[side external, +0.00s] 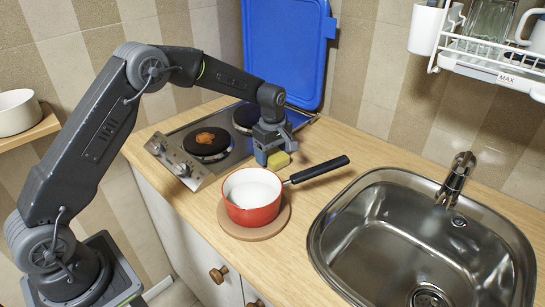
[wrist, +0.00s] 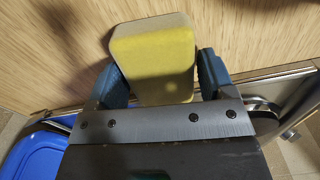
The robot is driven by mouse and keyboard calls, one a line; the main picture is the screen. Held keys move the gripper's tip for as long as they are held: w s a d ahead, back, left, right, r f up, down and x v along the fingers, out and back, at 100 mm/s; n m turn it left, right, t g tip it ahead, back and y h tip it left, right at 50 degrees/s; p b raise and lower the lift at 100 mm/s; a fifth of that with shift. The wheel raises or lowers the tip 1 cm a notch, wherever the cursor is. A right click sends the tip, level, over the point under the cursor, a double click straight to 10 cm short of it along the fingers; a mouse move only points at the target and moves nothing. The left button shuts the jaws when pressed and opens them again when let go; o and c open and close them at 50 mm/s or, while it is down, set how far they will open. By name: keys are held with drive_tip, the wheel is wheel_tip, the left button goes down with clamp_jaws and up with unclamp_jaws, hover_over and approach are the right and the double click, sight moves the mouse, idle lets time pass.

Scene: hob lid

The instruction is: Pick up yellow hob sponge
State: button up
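The yellow sponge (side external: 278,160) is at the worktop beside the hob, under my gripper (side external: 270,154). In the wrist view the sponge (wrist: 152,55) shows its yellow face and a tan edge, with a shadow across the face. The two blue fingers of my gripper (wrist: 160,80) stand apart, one on each side of the sponge's lower part. The left finger is very close to it, and a thin gap seems to show at the right finger. Contact is hard to tell. The sponge's near end is hidden by the gripper body.
The hob (side external: 190,165) is left, with brownish food on a burner. The blue lid (side external: 285,50) stands open behind. The sink (side external: 420,240) is right.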

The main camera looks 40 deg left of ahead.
sight(270, 151)
drive_tip(key=c, duration=0.6)
drive_tip(key=shift+r, duration=0.55)
drive_tip(key=r, duration=0.3)
drive_tip(key=shift+s+a+r, duration=0.15)
drive_tip(key=shift+a+r, duration=0.15)
drive_tip(key=shift+a, duration=0.1)
drive_tip(key=s+a+r, duration=0.5)
drive_tip(key=a+r, duration=0.1)
drive_tip(key=a, duration=0.3)
drive_tip(key=shift+s+a+r, duration=0.15)
drive_tip(key=shift+s, duration=0.2)
